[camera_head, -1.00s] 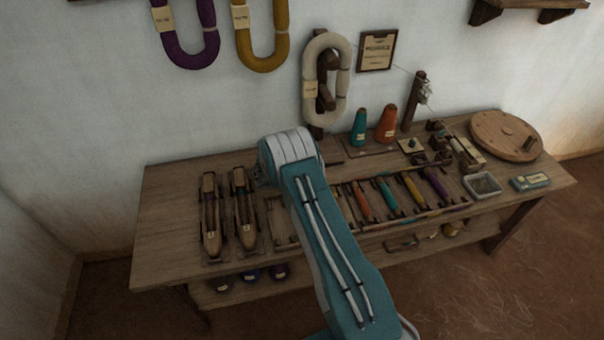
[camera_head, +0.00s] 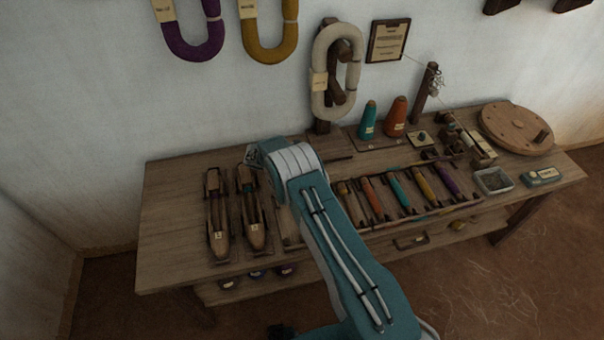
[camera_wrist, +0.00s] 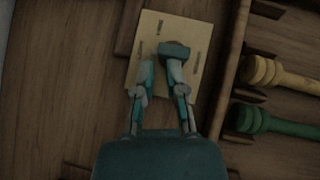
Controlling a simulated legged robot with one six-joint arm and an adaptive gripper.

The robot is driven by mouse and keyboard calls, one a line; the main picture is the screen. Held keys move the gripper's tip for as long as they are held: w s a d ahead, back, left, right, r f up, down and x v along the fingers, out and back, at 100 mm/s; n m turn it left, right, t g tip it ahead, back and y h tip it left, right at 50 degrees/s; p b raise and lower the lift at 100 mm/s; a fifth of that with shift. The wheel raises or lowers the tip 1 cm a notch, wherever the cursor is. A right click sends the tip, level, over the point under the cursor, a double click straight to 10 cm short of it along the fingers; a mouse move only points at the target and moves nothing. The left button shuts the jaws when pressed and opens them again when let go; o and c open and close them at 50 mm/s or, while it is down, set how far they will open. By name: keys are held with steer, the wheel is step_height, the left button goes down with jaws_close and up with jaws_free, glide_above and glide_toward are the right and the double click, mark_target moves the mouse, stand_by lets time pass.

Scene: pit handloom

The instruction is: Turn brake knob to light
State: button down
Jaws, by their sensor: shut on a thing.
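A cream plate (camera_wrist: 201,32) with small printed labels lies on brown wood in the wrist view. A dark teal knob (camera_wrist: 174,49) stands on this plate, at the fingertips. My gripper (camera_wrist: 160,74) is over the plate with its fingers close together, shut on the knob; the exact contact is hard to make out in the dim picture. In the head view my arm hides the gripper and what it holds. That view also shows a small pale plate with a dark knob (camera_head: 422,136) at the table's back right; I cannot tell whether it is the same one.
The wooden table (camera_head: 165,245) holds two shuttles (camera_head: 218,225), a bobbin rack (camera_head: 440,215), a teal cone (camera_head: 368,122), an orange cone (camera_head: 396,117) and a round wooden disc (camera_head: 516,128). A yellow bobbin (camera_wrist: 285,78) and a green one (camera_wrist: 278,123) lie right of my gripper.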

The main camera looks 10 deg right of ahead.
steer(key=shift+w+d, duration=0.3)
steer(key=shift+d, duration=0.35)
steer(key=shift+s+a+f, duration=0.1)
steer(key=shift+s+a, duration=0.05)
steer(key=shift+s, duration=0.1)
